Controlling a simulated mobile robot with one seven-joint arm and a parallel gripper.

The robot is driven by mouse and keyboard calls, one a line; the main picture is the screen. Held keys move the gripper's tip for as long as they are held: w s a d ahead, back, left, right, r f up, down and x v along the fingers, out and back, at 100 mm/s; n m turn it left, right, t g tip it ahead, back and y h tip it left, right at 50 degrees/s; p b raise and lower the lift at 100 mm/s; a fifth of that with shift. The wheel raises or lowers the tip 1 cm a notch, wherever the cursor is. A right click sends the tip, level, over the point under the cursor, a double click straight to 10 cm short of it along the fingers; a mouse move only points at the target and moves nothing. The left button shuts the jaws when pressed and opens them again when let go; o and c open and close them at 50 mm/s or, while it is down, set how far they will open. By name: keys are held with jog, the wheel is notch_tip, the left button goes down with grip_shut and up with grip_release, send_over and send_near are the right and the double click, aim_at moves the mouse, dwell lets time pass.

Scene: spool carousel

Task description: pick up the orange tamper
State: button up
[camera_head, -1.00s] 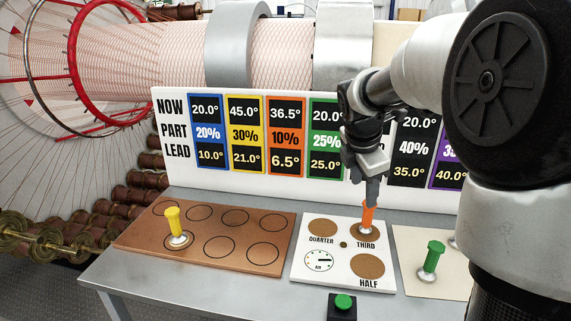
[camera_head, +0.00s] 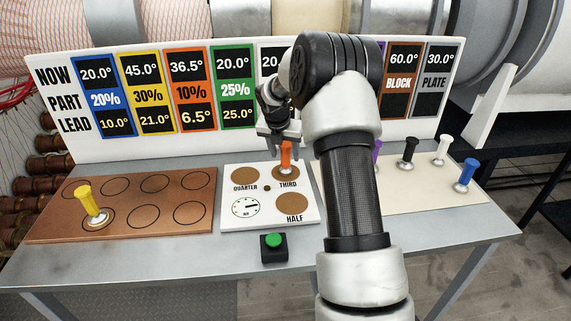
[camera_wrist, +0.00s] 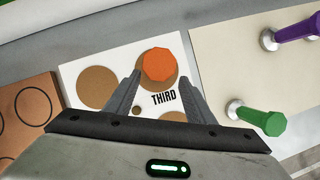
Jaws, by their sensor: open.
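The orange tamper (camera_head: 286,157) stands upright on the THIRD pad of the white board (camera_head: 232,217). In the wrist view its orange top (camera_wrist: 158,64) shows from above, near and slightly beyond the tips of the two fingers. My gripper (camera_head: 284,137) is open just above the tamper, with nothing held. In the wrist view the fingers of my gripper (camera_wrist: 158,84) lie apart on either side below the orange top. The tamper's base is mostly hidden in the wrist view.
A yellow tamper (camera_head: 89,202) stands on the brown board (camera_head: 150,223) at left. Purple (camera_head: 377,152), black (camera_head: 408,150), white (camera_head: 443,147) and blue (camera_head: 467,173) tampers stand on the cream board (camera_head: 430,195). A green tamper (camera_wrist: 262,120) shows in the wrist view. A green button (camera_head: 273,240) sits in front.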

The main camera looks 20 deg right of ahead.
aim_at(286, 160)
jog(key=shift+w+x, duration=0.2)
jog(key=shift+x, duration=1.35)
jog(key=shift+w+x, duration=0.25)
jog(key=shift+x, duration=1.3)
jog(key=shift+r, duration=0.15)
jog(key=shift+c, duration=0.2)
jog(key=c, duration=1)
